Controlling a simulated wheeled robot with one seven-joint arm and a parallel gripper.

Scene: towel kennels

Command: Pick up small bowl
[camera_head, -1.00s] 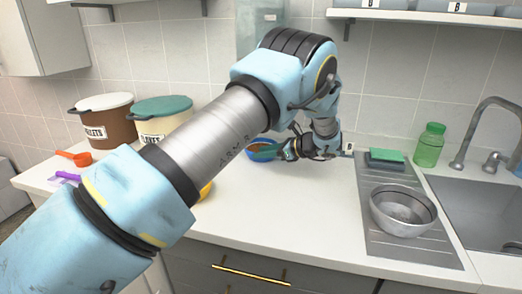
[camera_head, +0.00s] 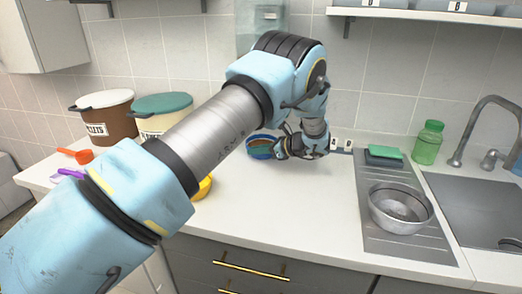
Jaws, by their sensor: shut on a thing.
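A small blue bowl (camera_head: 258,153) with a brownish inside is on or just above the counter near the back wall. My gripper (camera_head: 275,149) reaches it from the right and is shut on its right rim. My wrist hides part of the fingers, and I cannot tell whether the bowl is clear of the counter. A larger steel bowl (camera_head: 385,212) sits on the grey drainboard to the right, apart from my gripper.
Two lidded bins, one brown (camera_head: 112,125) and one cream (camera_head: 150,125), stand at the back left. A red scoop (camera_head: 83,156) and a partly hidden yellow thing (camera_head: 204,187) lie left. A green bottle (camera_head: 427,145) stands by the sink. The middle counter is clear.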

